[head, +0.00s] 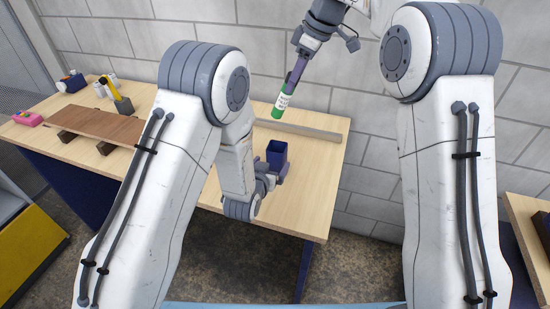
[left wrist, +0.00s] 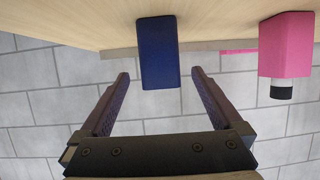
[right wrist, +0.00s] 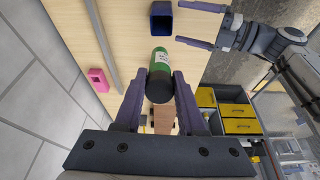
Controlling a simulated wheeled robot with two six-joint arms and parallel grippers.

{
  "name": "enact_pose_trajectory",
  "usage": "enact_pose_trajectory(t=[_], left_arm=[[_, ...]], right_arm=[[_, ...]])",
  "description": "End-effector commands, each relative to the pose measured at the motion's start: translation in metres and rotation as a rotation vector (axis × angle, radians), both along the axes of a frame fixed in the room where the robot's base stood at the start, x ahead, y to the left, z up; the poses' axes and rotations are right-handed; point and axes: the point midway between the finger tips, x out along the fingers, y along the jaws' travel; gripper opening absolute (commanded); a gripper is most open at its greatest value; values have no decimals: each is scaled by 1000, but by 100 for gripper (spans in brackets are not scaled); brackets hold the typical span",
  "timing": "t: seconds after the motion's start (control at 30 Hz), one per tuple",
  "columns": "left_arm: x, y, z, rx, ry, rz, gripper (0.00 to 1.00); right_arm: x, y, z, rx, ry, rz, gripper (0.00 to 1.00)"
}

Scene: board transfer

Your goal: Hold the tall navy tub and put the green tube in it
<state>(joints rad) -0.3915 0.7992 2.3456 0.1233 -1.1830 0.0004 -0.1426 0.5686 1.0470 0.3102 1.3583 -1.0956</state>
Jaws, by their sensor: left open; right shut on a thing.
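The tall navy tub (head: 277,153) stands upright on the wooden table with its open mouth up. It also shows in the left wrist view (left wrist: 158,52) and the right wrist view (right wrist: 161,20). My left gripper (head: 272,178) is open beside the tub. My right gripper (head: 291,80) is shut on the green tube (head: 281,104), which has a white label and hangs tilted above the table, apart from the tub.
A pink object (left wrist: 286,45) stands on the table near the tub; it also shows in the right wrist view (right wrist: 98,78). A pale beam (head: 300,129) runs along the table's back edge. A brown board (head: 95,124) and several small items lie at the left. The table right of the tub is clear.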

Motion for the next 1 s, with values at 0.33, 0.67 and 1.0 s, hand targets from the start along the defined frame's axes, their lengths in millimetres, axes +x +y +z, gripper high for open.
enact_pose_trajectory(t=[0.33,0.67,1.0], left_arm=[[59,-16,-25,-1,0,1,100],[91,-25,-39,0,1,-1,100],[93,-26,-40,0,2,-1,96]], right_arm=[[0,0,0,1,-1,0,0],[0,0,0,1,-1,0,0],[0,0,0,1,-1,0,0]])
